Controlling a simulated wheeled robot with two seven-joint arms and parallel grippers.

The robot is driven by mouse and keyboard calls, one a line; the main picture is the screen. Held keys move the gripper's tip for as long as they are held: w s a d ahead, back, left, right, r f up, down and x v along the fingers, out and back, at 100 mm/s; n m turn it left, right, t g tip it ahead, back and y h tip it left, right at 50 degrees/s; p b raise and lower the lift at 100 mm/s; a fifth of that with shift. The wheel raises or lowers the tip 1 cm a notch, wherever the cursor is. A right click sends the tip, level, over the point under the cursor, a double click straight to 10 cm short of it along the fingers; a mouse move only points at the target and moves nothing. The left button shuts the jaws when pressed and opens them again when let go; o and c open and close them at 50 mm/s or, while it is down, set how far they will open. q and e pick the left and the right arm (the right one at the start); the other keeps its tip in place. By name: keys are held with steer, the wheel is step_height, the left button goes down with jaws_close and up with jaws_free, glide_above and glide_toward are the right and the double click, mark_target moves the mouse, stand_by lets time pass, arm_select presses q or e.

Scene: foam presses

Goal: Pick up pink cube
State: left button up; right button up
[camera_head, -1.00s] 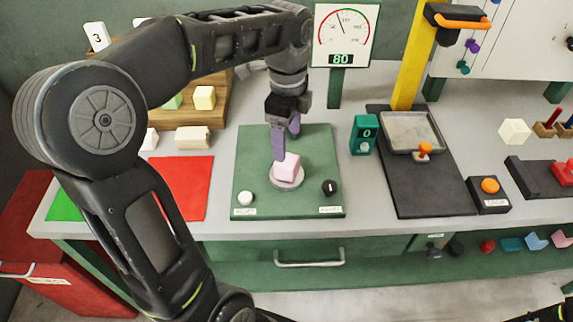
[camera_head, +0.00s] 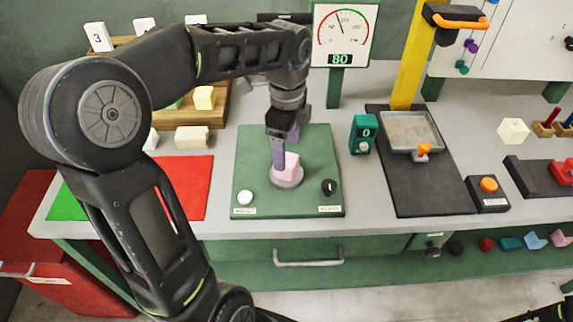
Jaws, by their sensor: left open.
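My left gripper (camera_head: 283,158) points down at the cube from above. Its purple fingers are open. One finger is at the cube's left side and partly hides it; the other is behind and above it. I cannot tell whether either finger touches the cube. My right gripper is not in view.
A white knob (camera_head: 217,197) and a black knob (camera_head: 329,186) stand on the board's front corners. A red mat (camera_head: 186,186) lies to the left. A teal counter box (camera_head: 363,134) and a black press base (camera_head: 425,185) stand to the right.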

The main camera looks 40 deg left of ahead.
mark_target(287, 159)
arm_select(q)
step_height(287, 159, down, 5)
steer(key=shift+r+p, duration=0.15)
steer(key=shift+p, duration=0.15)
steer(key=shift+c, duration=0.3)
jaws_close()
step_height(287, 159, up, 10)
steer(key=shift+r, duration=0.1)
stand_by(1.1)
stand_by(0.4)
